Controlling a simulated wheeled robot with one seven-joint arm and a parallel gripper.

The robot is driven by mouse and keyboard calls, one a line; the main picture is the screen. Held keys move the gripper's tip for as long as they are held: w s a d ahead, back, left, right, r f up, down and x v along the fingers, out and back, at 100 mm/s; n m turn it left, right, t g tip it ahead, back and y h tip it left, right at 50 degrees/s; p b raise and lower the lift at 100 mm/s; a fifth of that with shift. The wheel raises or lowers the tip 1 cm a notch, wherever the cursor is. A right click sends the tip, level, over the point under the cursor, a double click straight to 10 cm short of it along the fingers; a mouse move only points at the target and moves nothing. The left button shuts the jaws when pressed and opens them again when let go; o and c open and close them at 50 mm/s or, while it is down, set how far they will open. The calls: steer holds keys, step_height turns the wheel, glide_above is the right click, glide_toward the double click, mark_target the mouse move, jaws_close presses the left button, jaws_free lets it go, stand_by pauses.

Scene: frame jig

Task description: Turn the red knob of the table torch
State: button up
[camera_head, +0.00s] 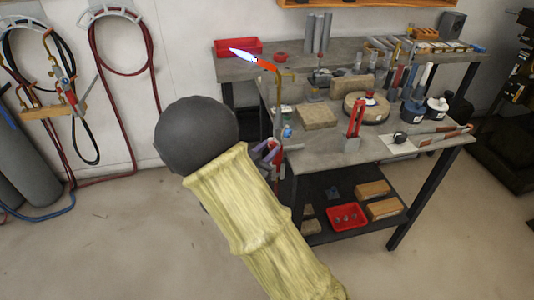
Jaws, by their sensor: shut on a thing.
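The table torch (279,100) stands upright at the left edge of the front workbench, a thin brass tube bent over at the top. A blue-white flame (243,56) points left from its head, with an orange-red part near the nozzle. A blue knob (287,132) shows low on the torch. My gripper (270,152) is at the torch's base, just beyond my sleeved arm and largely hidden by it. It is shut at the red knob (275,153), of which only a little red shows. The knob's turn angle cannot be read.
The workbench (330,158) carries bricks, a round turntable (366,107), a red upright tool (355,122) and dark pots (436,107). A red tray (347,217) lies on the shelf below. Hoses (122,40) hang on the left wall.

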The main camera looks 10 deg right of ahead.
steer(key=m+b, duration=0.6)
steer(key=shift+f, duration=0.25)
steer(key=m+b, duration=0.3)
steer(key=shift+r, duration=0.1)
steer(key=shift+r+m+b, duration=0.15)
steer(key=shift+m+b, duration=0.35)
steer(key=shift+b, duration=0.2)
steer(key=shift+r, duration=0.1)
steer(key=o, duration=1)
